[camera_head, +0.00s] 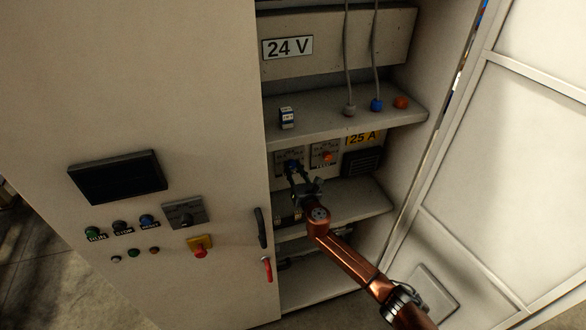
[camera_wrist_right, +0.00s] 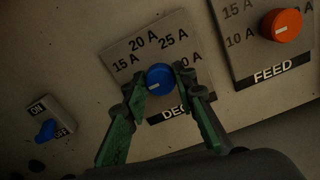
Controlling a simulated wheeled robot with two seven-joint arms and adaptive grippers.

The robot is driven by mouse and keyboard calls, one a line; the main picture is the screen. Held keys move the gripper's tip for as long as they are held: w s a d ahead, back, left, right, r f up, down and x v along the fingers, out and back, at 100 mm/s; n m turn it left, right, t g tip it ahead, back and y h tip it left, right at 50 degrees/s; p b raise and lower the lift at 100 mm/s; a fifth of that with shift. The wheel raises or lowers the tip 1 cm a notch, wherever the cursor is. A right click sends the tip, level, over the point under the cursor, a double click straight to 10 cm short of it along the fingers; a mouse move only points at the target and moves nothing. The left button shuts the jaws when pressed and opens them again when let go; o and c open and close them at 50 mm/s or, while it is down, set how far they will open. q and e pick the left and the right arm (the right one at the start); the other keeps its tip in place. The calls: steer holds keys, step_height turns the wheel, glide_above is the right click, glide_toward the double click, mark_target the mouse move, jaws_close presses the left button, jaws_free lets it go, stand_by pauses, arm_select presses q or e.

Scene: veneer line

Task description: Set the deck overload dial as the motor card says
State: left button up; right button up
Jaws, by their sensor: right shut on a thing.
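The deck overload dial is a blue knob (camera_wrist_right: 160,77) on a grey plate (camera_wrist_right: 120,47) in the right wrist view. Labels 15 A, 20 A and 25 A run around it. Another at the right, ending in "0 A", is partly hidden, as is the "DECK" lettering. A pale mark shows on the knob's lower left. My right gripper (camera_wrist_right: 162,91) is shut on this knob, one finger on each side. In the head view my right gripper (camera_head: 295,170) reaches the plate inside the cabinet. My left gripper is out of view. I cannot identify the motor card.
An orange knob (camera_wrist_right: 282,25) marked FEED sits to the right. A blue ON/OFF switch (camera_wrist_right: 46,130) is at lower left. A yellow label (camera_head: 362,138) reads 25 A. A shelf (camera_head: 330,133) lies above my gripper, and the open door (camera_head: 500,160) stands right.

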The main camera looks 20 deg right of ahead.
steer(key=shift+c, duration=1.3)
